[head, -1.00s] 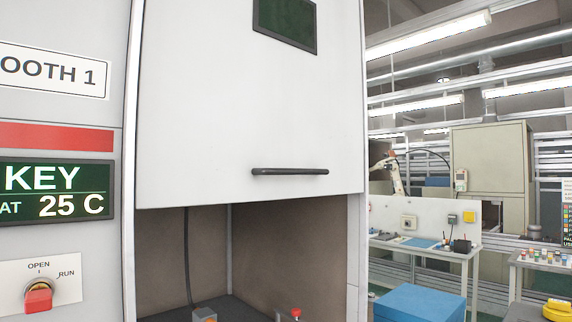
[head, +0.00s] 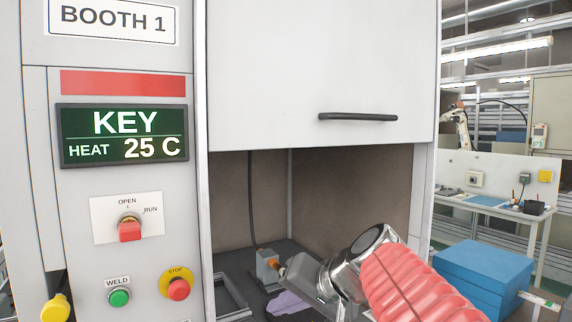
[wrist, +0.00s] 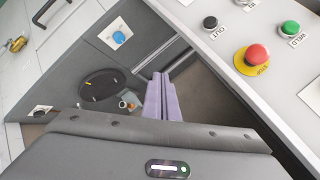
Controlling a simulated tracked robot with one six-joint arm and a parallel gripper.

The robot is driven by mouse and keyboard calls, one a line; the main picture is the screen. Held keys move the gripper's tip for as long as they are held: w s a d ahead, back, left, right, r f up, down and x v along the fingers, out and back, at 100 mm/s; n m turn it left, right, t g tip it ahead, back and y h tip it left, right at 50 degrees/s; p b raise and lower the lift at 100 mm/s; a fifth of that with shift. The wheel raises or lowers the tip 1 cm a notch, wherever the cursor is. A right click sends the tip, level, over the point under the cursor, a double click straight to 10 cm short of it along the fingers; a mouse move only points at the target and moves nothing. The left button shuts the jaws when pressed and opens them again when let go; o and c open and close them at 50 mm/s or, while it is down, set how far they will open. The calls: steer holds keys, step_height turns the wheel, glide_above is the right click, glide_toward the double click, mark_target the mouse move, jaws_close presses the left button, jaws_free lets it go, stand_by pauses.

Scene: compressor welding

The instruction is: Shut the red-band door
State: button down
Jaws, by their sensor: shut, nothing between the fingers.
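The white sliding door (head: 300,70) of Booth 1 is raised in the head view. Its dark bar handle (head: 358,116) sits near the lower edge. Below the door the booth opening (head: 330,190) is uncovered, with a dark floor inside. The red band (head: 123,83) is on the panel left of the door. My gripper (wrist: 160,76) shows in the wrist view as two lavender fingers pressed together, with nothing between them. In the head view my arm crosses the lower right of the opening, and a lavender piece shows at the bottom. The fingers look apart from the door handle.
The panel holds a green display (head: 122,135) reading KEY and HEAT 25 C, a red OPEN/RUN switch (head: 130,230), a green WELD button (head: 119,297) and a red STOP button (head: 178,289). A blue box (head: 485,275) stands at the right, near a workbench (head: 490,205).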

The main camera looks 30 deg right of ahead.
steer(key=w+d+r+t+h, duration=0.15)
steer(key=d+r+t, duration=0.25)
steer(key=d+r, duration=1)
steer(key=s+d+r+n+t, duration=0.2)
steer(key=s+r+n+t, duration=0.1)
steer(key=r, duration=1)
steer(key=s+d+r+n+t, duration=0.2)
steer(key=s+r+n, duration=0.3)
steer(key=r, duration=0.8)
steer(key=shift+s+d+t+h, duration=0.15)
steer(key=shift+s+t+h, duration=0.2)
steer(key=shift+t, duration=0.05)
glide_toward(334, 87)
steer(key=shift+w+r, duration=0.15)
steer(key=shift+w, duration=0.85)
steer(key=shift+w+r, duration=0.1)
steer(key=shift+w, duration=0.9)
steer(key=f, duration=0.2)
steer(key=s+f, duration=0.1)
steer(key=f, duration=0.1)
